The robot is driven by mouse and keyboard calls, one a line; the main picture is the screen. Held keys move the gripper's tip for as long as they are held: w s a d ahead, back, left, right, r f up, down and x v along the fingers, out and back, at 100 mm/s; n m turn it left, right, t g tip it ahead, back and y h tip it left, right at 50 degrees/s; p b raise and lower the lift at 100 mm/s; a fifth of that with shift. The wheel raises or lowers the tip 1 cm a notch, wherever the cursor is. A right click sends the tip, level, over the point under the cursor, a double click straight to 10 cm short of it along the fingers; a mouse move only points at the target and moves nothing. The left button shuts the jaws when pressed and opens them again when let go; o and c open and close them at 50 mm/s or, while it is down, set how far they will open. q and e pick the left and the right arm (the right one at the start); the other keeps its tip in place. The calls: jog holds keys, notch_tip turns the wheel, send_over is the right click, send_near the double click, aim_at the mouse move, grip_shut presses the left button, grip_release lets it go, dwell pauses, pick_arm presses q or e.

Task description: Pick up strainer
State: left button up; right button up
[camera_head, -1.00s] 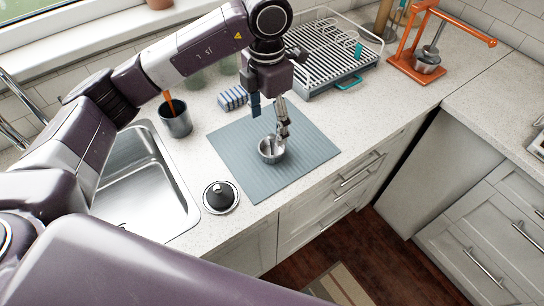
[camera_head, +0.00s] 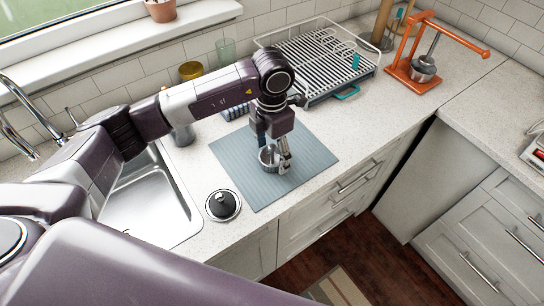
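A small metal cup-shaped strainer (camera_head: 267,160) stands on the blue-grey ribbed mat (camera_head: 235,151) on the counter. My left gripper (camera_head: 276,160) points down over it, with one finger at its right side and the other partly over it. The fingers look apart, and I cannot tell whether they touch the strainer. Part of the strainer is hidden behind the gripper. My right gripper is not in view.
A dish rack (camera_head: 318,58) stands behind the mat. An orange press stand (camera_head: 411,70) is at the back right. The counter's front edge is close to the mat.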

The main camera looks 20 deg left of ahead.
pick_arm(q)
jog(key=c, duration=1.2)
jog(key=shift+r, duration=0.1)
